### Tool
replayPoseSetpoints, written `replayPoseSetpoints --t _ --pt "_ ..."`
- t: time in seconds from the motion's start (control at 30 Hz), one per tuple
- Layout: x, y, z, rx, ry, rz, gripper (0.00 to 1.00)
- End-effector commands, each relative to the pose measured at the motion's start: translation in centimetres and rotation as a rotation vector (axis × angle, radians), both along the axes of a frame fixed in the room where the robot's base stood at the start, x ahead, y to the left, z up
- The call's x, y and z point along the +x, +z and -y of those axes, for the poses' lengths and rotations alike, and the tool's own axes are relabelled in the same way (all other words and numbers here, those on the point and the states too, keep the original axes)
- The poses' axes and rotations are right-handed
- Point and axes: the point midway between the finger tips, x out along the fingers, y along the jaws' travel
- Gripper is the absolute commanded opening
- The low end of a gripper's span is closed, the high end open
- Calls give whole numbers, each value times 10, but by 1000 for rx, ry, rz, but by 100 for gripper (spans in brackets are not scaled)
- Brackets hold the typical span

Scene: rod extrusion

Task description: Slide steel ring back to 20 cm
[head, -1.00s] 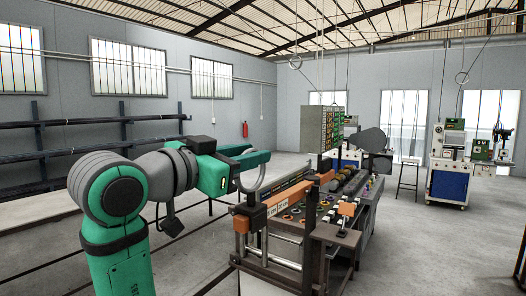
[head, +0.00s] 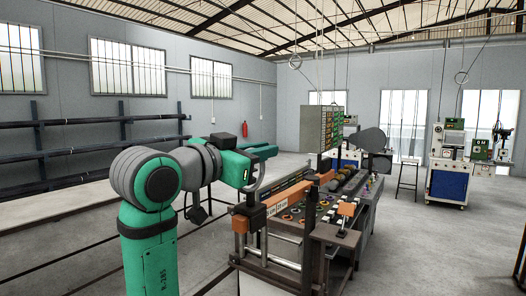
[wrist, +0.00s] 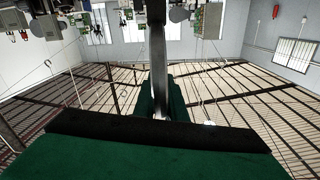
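A grey curved piece (head: 259,182), which looks like the steel ring, shows in the head view at the end of my arm, just above an orange block on the rig. My gripper (head: 258,151) is beside and above it, with green fingers pointing right. In the wrist view a grey upright bar (wrist: 158,60) runs down to my green fingers with dark pads (wrist: 158,122). I cannot tell whether they touch or grip it. White labels (head: 277,209) on the rig read in part "20 cm".
The rig has an orange-topped post (head: 309,195) and an orange block (head: 250,210) near my gripper. A bench with several rollers and knobs (head: 345,190) stretches behind. A grey cabinet (head: 319,129) stands beyond. Open floor (head: 440,240) lies to the right.

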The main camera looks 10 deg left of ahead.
Motion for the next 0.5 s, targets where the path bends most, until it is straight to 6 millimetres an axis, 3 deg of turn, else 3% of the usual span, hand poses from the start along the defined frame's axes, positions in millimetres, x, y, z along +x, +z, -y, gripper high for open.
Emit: replayPoseSetpoints --t 0.17,0.4,0.5 --pt "17 0 7 0 -1 0 0" --pt "71 0 31 -1 2 -1 0" --pt "86 0 39 1 1 1 0"
